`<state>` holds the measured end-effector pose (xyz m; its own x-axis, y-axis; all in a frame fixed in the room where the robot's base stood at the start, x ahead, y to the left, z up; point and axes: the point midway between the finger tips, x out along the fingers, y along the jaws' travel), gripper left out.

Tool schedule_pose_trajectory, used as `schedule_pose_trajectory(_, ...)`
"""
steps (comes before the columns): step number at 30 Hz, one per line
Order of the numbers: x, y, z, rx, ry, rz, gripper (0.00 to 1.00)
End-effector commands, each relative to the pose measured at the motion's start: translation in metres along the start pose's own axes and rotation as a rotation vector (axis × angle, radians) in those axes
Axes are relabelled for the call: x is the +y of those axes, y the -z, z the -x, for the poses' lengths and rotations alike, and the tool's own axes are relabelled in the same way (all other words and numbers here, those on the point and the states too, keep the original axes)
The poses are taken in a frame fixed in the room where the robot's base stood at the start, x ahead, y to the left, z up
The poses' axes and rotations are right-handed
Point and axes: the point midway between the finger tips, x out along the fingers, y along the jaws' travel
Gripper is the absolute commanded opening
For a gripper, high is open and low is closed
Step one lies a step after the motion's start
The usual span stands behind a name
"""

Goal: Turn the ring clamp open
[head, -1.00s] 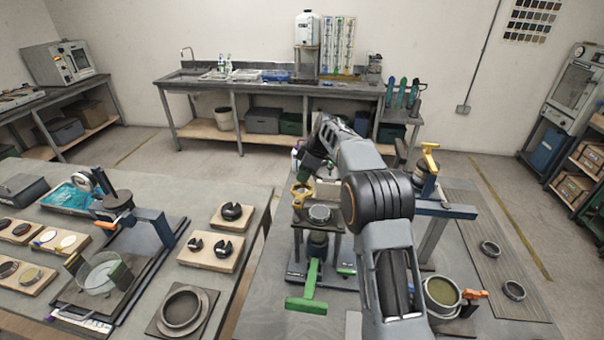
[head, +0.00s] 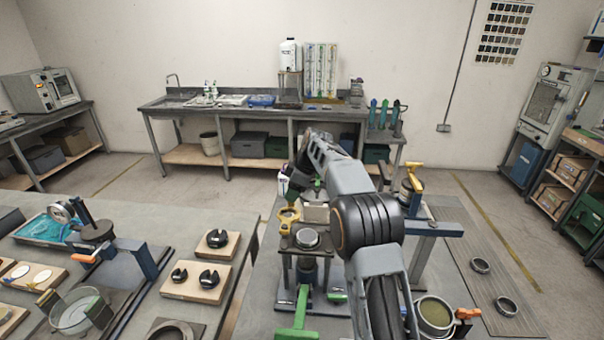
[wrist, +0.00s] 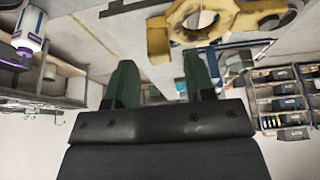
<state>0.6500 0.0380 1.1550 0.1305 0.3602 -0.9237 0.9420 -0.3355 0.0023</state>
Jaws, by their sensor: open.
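The yellow ring clamp (head: 288,218) sits at the left of a small dark stand in the middle of the head view. In the wrist view the yellow ring (wrist: 236,18) spans the top edge, with its round opening partly cut off. My gripper (head: 292,183) is just above and behind the clamp in the head view, partly hidden by my arm. In the wrist view my gripper (wrist: 161,78) has its two green fingers spread, with nothing between them. The ring lies beyond the fingertips and looks apart from them.
A grey round piece (head: 307,238) tops the stand beside the clamp. A green T-handle (head: 298,318) is in front. A yellow handle (head: 415,172) on a blue-armed fixture stands right. A pot (head: 434,314) is front right. Open floor lies behind, before the sink bench (head: 250,108).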

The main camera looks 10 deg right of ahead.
Motion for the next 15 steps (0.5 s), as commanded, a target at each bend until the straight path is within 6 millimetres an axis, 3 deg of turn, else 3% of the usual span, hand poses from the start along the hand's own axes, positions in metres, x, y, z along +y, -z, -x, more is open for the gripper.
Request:
schedule_pose_trajectory(9,0.001,0.000,0.067,0.001,-0.005,0.001,0.49)
schedule_pose_trajectory(15,0.001,0.000,0.096,0.001,-0.003,0.000,0.49)
